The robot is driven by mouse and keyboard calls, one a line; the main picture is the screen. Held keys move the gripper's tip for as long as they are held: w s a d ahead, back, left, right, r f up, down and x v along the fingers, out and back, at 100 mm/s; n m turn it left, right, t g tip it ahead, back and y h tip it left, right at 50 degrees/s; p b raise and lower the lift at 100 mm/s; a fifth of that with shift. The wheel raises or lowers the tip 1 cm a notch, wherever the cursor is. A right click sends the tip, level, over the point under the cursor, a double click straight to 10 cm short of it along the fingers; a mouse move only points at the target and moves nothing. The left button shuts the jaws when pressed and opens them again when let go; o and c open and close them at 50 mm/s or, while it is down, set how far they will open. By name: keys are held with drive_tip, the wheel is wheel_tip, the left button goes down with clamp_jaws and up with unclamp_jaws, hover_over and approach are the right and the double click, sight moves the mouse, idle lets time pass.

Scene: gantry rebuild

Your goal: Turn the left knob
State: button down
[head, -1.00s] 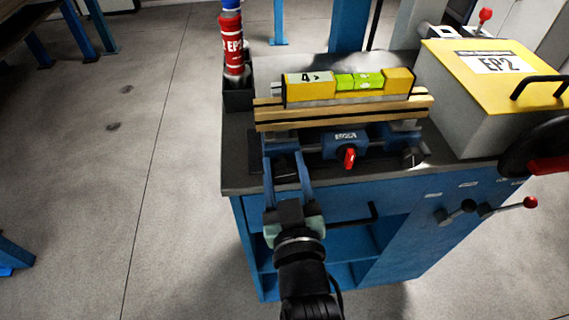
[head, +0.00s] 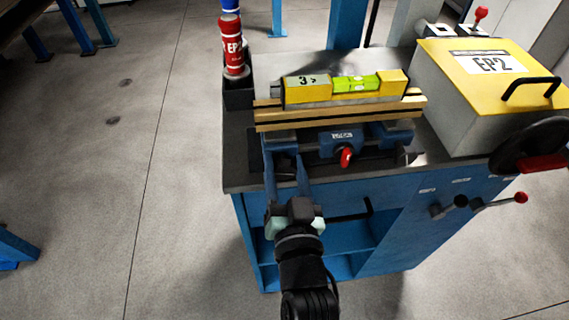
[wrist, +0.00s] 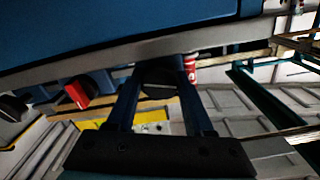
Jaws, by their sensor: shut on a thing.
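The left knob (head: 284,168) is dark, at the left end of the blue clamp front under the wooden rails, partly covered by my fingers. In the wrist view the dark round knob (wrist: 158,78) sits between my two fingers. My gripper (head: 285,160) is shut on it, reaching up from below and in front. It also shows in the wrist view (wrist: 160,80). A red middle knob (head: 346,157) and a dark right knob (head: 408,157) stand to the right, apart from my gripper.
A yellow level (head: 347,88) with a green vial and a figure 3 lies on the wooden rails (head: 340,115). A red bottle (head: 233,47) stands in a black holder at the left. A grey box with a yellow lid (head: 478,62) stands right.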

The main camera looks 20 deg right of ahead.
drive_tip(key=shift+c, duration=1.6)
unclamp_jaws()
drive_tip(key=b+v, duration=0.1)
drive_tip(key=v, duration=1.2)
